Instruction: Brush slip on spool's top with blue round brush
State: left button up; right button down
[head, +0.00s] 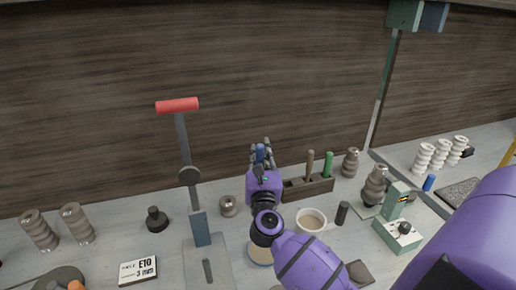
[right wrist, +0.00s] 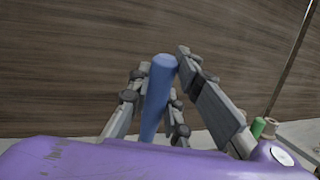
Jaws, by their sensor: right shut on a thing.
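My right gripper (head: 262,153) is shut on the blue brush handle (right wrist: 157,95), which stands roughly upright between its fingers. In the head view only a bit of blue (head: 260,152) shows, and the brush's bristles are hidden. A cream cup (head: 302,228) stands just right of my right wrist. A small grey-brown spool (head: 228,206) stands left of the wrist. Ribbed spools stand at the left (head: 38,231) and right of the holder (head: 350,162), and another (head: 374,185) is by the green device. I cannot tell which spool is meant. My left gripper is not in view.
A brown holder (head: 308,189) with a wooden-handled and a green-handled tool is behind the cup. A lever press with red grip (head: 178,104) stands left. A dark cylinder (head: 342,212), a green device (head: 398,233) and white ribbed insulators (head: 424,158) are to the right. An E10 card (head: 138,270) lies front left.

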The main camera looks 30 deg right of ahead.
jog(key=shift+d+f, duration=0.2)
jog(key=shift+f, duration=0.05)
jog(key=shift+s+d+f, duration=0.1)
jog(key=shift+s+f, duration=0.1)
jog(key=shift+s, duration=0.15)
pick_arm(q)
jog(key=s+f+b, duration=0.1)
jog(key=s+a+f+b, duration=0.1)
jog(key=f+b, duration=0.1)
pick_arm(e)
notch_tip(320, 180, down, 4)
jog(key=shift+w+f, duration=0.1)
jog(key=shift+f, duration=0.1)
jog(key=shift+d, duration=0.15)
